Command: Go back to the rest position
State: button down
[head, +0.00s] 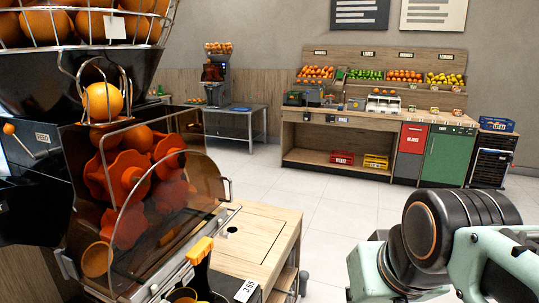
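My arm (440,235), pale green with dark joints, shows at the lower right of the head view. Its links run out of the frame, and my gripper is not in view. A large orange juicer (70,150) fills the left side. It has a wire basket of oranges (80,25) on top, and one orange (103,100) sits in its feed. Behind its clear cover (140,200) are orange-red pressing drums. A yellow-orange tap (200,250) shows at its lower front. My visible arm links are apart from the juicer.
A wooden counter (262,240) with a price tag stands beside the juicer. A produce stand (320,140) with red (411,140) and green (446,152) bins stands at the back, with a metal table (235,115) to its left. Tiled floor (350,215) between is clear.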

jog(key=s+a+f, duration=0.1)
jog(key=s+f, duration=0.3)
notch_tip(320, 180, up, 14)
jog(key=p, duration=1.3)
jog(key=shift+w+f+g, duration=0.2)
jog(key=shift+w+g, duration=0.1)
jog(key=shift+w, duration=0.05)
